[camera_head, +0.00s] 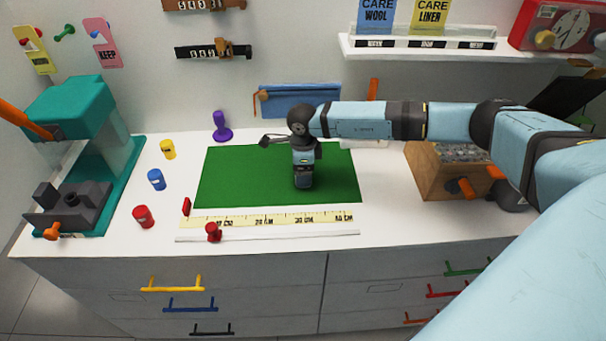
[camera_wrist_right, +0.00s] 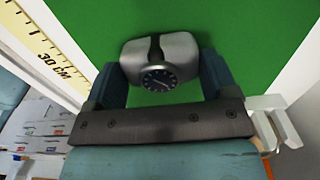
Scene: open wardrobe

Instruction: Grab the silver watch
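The silver watch (camera_wrist_right: 130,60) shows in the right wrist view, with a round dark dial and a silver band, over the green mat (camera_head: 230,180). My right gripper (camera_wrist_right: 160,75) has one finger on each side of it. Both fingers meet the sides of the band, with no gap that I can see. In the head view my right gripper (camera_head: 304,185) points down at the right half of the mat and hides the watch. I cannot tell whether the watch touches the mat. My left gripper is not in view.
A measuring strip (camera_head: 270,218) and a white rail with a red knob (camera_head: 213,232) lie in front of the mat. A purple piece (camera_head: 221,128) stands behind it. Small coloured cylinders (camera_head: 156,180) are at left. A wooden box (camera_head: 430,175) stands at right.

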